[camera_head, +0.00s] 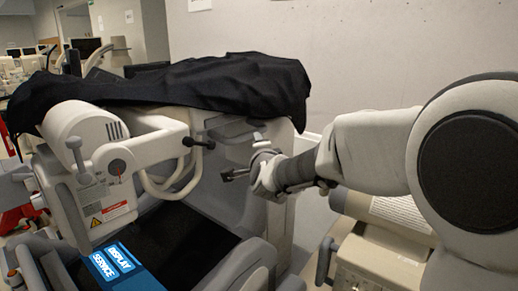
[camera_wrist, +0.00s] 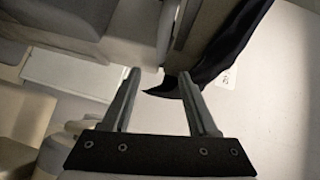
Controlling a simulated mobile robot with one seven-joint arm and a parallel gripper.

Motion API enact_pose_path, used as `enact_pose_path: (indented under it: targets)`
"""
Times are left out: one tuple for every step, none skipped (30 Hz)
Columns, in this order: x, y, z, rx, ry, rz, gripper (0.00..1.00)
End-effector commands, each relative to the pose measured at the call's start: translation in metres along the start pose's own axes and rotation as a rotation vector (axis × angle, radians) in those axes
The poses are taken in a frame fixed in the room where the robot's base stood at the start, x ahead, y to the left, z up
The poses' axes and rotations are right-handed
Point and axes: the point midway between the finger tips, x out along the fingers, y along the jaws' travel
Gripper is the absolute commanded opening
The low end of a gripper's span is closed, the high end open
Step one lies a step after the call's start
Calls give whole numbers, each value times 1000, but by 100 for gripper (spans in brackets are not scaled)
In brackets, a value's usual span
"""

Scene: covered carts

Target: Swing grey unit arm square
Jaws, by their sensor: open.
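The grey unit arm (camera_head: 136,152) is a light grey jointed arm with a thick drum-like housing (camera_head: 85,132) at its left and warning labels below. It reaches right across the front of a cart draped in black cloth (camera_head: 165,84). A black-ended handle (camera_head: 199,143) sticks out at its right end. My gripper (camera_head: 240,160) is right of this handle, apart from it and pointing left. In the wrist view its two fingers (camera_wrist: 159,73) are spread with nothing between them. The unit arm cannot be made out for sure in the wrist view.
A blue panel reading "DISPLAY SERVICE" (camera_head: 112,262) lies low in front of the cart. Pale cables (camera_head: 170,187) hang below the arm. A beige machine (camera_head: 385,245) stands below my arm at right. A bare wall (camera_head: 400,50) is behind.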

Motion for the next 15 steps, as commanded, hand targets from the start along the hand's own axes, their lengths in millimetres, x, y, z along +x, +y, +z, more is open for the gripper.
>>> enact_pose_path:
  targets:
    - [0,0,0,0,-1,0,60]
    - [0,0,0,0,-2,0,60]
    - [1,1,0,-1,-5,1,60]
    - [2,1,-1,-2,-9,2,60]
    - [3,2,-1,-3,-15,3,60]
    - [5,2,-1,-3,-25,4,60]
    - [6,4,-1,-5,-36,6,60]
    - [8,5,-1,-7,-47,8,60]
    - [10,7,-1,-8,-65,11,60]
    - [11,8,-2,-8,-79,13,60]
    - [13,9,-2,-9,-93,15,60]
    - [15,10,-2,-8,-113,18,60]
    - [16,11,-2,-8,-128,19,60]
    - [16,12,-2,-8,-143,21,60]
    - [18,13,-3,-6,-162,23,60]
